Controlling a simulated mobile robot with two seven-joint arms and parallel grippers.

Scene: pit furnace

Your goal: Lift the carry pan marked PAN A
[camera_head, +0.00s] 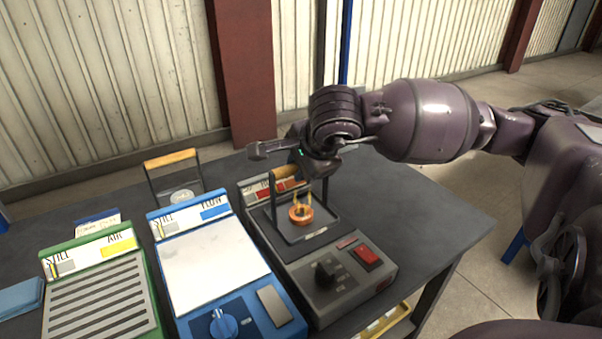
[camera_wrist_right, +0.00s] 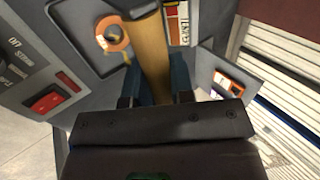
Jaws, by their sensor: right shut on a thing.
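A dark carry pan (camera_head: 327,228) with a wooden bar handle (camera_head: 285,171) is over the grey unit with a red panel in the head view. Its front label is too small to read. An orange ring-shaped piece with prongs (camera_head: 300,212) sits in it. My right gripper (camera_head: 293,170) is shut on the handle from above; the wrist view shows the wooden handle (camera_wrist_right: 150,50) between the fingers. I cannot tell whether the pan rests on the unit or hangs just above it. My left gripper is not in view.
A second wooden-handled pan (camera_head: 172,160) stands at the back left. A blue unit marked FLOW (camera_head: 213,265) and a green slatted unit marked AIR (camera_head: 103,298) stand left of the grey unit (camera_head: 335,292). The dark tabletop (camera_head: 420,215) is clear to the right.

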